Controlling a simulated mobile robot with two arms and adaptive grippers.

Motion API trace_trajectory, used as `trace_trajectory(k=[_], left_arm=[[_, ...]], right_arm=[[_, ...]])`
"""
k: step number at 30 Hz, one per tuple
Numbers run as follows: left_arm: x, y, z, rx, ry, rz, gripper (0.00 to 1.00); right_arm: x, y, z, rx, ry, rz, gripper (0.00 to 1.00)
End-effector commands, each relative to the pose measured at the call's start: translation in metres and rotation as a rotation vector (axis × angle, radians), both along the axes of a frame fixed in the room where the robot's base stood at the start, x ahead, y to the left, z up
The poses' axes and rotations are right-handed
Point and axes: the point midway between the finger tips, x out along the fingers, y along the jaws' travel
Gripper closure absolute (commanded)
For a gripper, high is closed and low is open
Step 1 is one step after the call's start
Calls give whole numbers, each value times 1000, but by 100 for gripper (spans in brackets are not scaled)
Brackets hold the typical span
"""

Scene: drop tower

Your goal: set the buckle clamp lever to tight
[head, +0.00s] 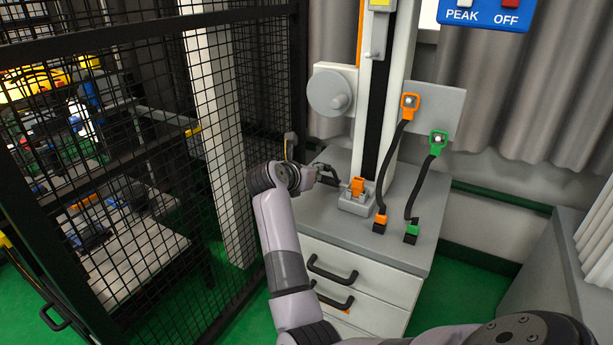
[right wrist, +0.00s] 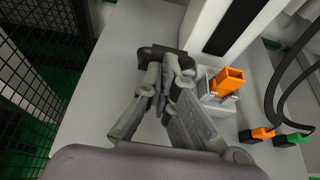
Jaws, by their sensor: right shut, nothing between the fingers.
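The buckle clamp (head: 355,203) is a small pale grey block with an orange piece on top, at the foot of the tower on the grey cabinet top. It also shows in the right wrist view (right wrist: 217,92). A black bar, apparently its lever grip (head: 327,171), lies left of the block. In the right wrist view the black grip (right wrist: 150,54) shows just beyond my fingertips. My right gripper (head: 315,178) is shut and empty, close beside the grip; its fingers (right wrist: 167,75) hide part of it. I cannot tell whether they touch. My left gripper is not in view.
The tower column (head: 375,110) rises behind the clamp. Two black cables with orange (head: 380,220) and green (head: 412,232) ends stand to the right. A black mesh fence (head: 150,150) is close on the left. Drawer handles (head: 333,270) project from the cabinet front.

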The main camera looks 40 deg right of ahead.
Motion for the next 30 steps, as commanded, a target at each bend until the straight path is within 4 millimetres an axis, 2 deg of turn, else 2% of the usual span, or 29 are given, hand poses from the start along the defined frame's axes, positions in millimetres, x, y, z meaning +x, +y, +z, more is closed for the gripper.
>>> trace_trajectory(k=[6, 12, 30], left_arm=[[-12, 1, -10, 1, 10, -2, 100], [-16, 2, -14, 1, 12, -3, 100], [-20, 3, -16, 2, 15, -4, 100]], right_arm=[[4, -20, 12, 3, -2, 0, 100], [7, -30, 18, 2, -1, -1, 100], [11, -39, 24, 0, 0, -1, 100]])
